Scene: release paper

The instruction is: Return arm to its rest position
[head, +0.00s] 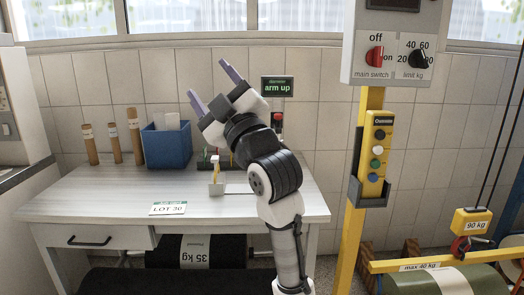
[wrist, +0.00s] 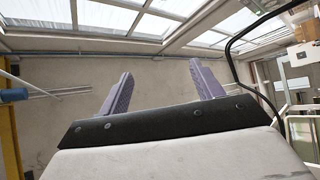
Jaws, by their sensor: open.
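My gripper (head: 211,85) is raised in the head view, above the white desk (head: 110,190) and in front of the tiled wall. Its two purple fingers are spread apart with nothing between them. The wrist view also shows the open gripper (wrist: 158,90), pointing up toward the upper wall and the roof windows. My arm is bent, with the forearm tilted up and to the left. A small black display (head: 277,87) on the wall reads "arm up" in green. My arm hides part of the desk and the items behind it.
A blue bin (head: 167,147), brown tubes (head: 112,143) and a "LOT 30" card (head: 168,208) are on the desk. A small holder (head: 216,185) stands near my arm. A yellow post (head: 357,215) with a switch box (head: 395,42) and hanging 90 kg hoist (head: 472,222) are on the right.

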